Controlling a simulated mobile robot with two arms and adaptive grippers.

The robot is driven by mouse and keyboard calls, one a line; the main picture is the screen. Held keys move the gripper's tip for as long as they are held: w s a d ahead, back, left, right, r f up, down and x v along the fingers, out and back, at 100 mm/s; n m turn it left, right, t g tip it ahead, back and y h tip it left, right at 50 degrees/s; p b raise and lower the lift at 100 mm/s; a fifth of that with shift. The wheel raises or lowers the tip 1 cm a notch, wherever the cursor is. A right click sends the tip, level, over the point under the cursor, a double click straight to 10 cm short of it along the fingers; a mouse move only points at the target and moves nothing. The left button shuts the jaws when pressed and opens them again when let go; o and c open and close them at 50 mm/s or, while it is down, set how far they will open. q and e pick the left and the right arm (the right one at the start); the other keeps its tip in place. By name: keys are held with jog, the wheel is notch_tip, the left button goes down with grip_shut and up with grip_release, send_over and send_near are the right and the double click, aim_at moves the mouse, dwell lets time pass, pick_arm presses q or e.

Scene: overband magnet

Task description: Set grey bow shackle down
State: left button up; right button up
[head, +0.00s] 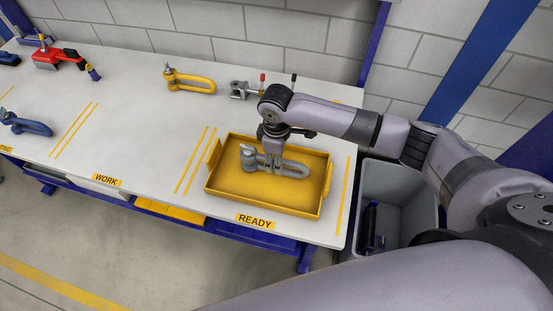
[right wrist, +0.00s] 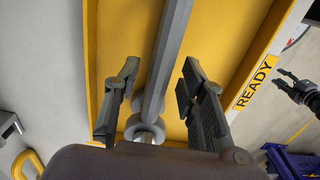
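The grey bow shackle (head: 298,168) lies in the yellow tray (head: 225,205) marked READY, its pin end to the left and its bow to the right. My right gripper (head: 274,160) is down over the shackle and hides part of it. In the right wrist view, the fingers of this gripper (right wrist: 158,88) stand apart on either side of the shackle (right wrist: 168,50), with visible gaps. A dark gripper, apparently my left one (right wrist: 300,90), shows at the right edge of that view.
A yellow shackle (head: 190,82) and a grey clamp-like part (head: 245,90) lie behind the tray. A red tool (head: 58,58) and a blue shackle (head: 27,125) lie at left. A grey bin (head: 405,190) stands right of the table. The WORK area is clear.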

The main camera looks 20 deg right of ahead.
notch_tip(320, 180, up, 12)
jog(key=b, duration=0.1)
jog(key=shift+f, duration=0.25)
